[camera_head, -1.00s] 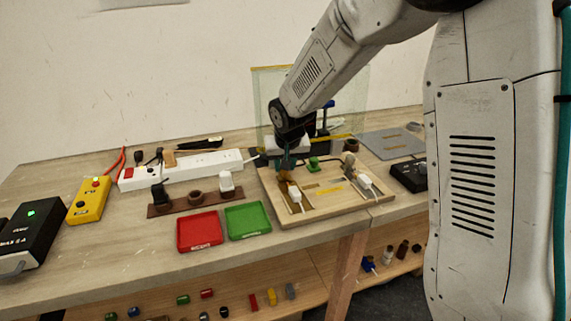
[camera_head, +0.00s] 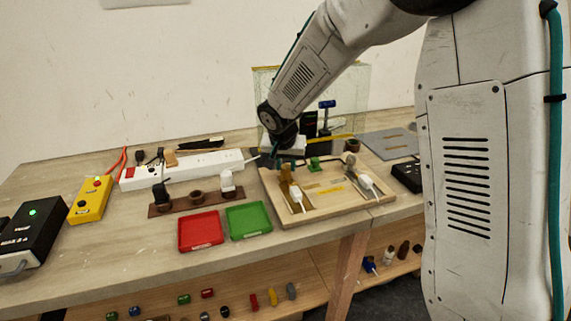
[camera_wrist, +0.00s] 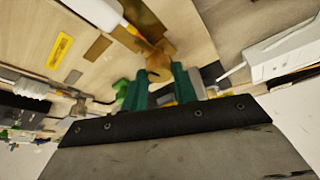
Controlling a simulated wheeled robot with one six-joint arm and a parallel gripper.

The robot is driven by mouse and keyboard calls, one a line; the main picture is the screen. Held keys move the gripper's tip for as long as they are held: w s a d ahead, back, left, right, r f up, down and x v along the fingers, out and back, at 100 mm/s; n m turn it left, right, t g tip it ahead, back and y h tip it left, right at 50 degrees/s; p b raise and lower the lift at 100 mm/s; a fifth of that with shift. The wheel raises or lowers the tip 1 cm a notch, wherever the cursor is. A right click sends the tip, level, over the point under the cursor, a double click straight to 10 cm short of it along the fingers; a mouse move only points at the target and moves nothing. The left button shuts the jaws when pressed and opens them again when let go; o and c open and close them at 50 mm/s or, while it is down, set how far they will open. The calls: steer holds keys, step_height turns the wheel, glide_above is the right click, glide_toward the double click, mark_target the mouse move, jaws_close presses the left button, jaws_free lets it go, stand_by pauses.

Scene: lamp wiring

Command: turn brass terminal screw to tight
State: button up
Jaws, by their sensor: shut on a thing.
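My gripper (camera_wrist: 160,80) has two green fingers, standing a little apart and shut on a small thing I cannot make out. In the head view my gripper (camera_head: 276,152) is low over the back left of the wooden board (camera_head: 345,208). A brass-coloured piece (camera_wrist: 158,62) shows at and just past the fingertips in the wrist view; whether they touch it is unclear. In the head view this brass piece (camera_head: 286,176) stands on the board behind a white plug-like part (camera_head: 297,195). The terminal screw itself is too small to tell apart.
A white power strip (camera_head: 185,167) lies left of the gripper; it also shows in the wrist view (camera_wrist: 285,50). A green block (camera_head: 314,164) is on the board. Red (camera_head: 200,243) and green (camera_head: 248,232) trays are in front. A dark box (camera_head: 408,175) stands to the right.

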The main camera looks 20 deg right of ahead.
steer(key=o, duration=1)
steer(key=shift+c, duration=0.2)
steer(key=v, duration=0.8)
steer(key=shift+d+f, duration=0.1)
